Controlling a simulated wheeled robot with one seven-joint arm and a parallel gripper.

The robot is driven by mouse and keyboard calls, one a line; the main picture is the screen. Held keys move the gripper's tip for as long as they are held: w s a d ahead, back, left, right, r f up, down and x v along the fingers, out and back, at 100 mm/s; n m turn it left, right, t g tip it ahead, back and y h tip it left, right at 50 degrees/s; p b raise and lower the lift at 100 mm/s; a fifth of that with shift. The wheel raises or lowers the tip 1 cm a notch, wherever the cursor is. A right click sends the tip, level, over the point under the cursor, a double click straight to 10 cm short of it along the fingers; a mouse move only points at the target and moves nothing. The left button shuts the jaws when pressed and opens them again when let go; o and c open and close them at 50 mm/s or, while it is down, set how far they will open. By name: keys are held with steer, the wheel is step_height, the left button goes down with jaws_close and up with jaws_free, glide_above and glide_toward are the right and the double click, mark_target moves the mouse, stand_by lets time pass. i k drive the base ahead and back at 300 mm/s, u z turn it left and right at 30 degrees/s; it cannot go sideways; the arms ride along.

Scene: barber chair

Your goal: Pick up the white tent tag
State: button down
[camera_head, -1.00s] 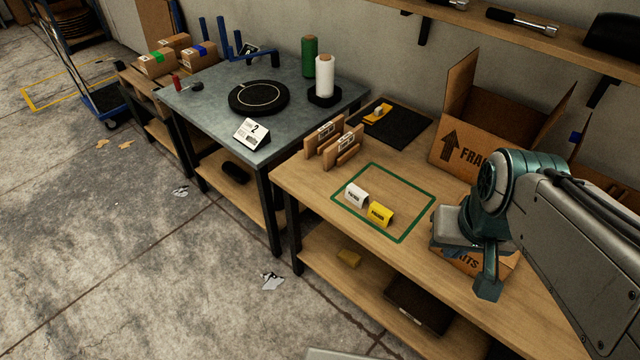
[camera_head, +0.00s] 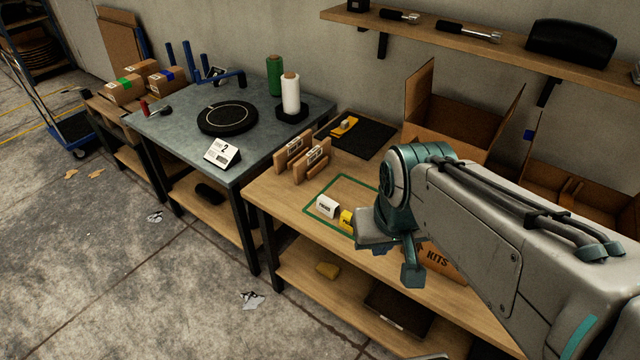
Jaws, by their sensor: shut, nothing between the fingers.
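The white tent tag (camera_head: 326,206) stands upright on the wooden bench, inside a green outlined rectangle (camera_head: 319,214). It has dark print on its front. A yellow tent tag (camera_head: 346,221) stands just right of it, partly hidden by my arm. My gripper (camera_head: 411,274) is at the end of my arm, right of both tags and apart from the white one. It is shut and empty; its fingertips are hard to make out.
Wooden holders (camera_head: 296,160) stand behind the tags. An open cardboard box (camera_head: 440,120) is behind my arm. A larger white card marked 2 (camera_head: 222,153) stands on the grey table (camera_head: 170,125) at left. The bench left of the tags is clear.

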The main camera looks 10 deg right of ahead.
mark_target(325, 205)
steer(key=z, duration=0.1)
steer(key=k, duration=1.25)
steer(key=u, duration=0.9)
steer(key=i, duration=1.8)
steer(key=z, duration=1.1)
steer(key=i, duration=0.6)
steer(key=z, duration=0.55)
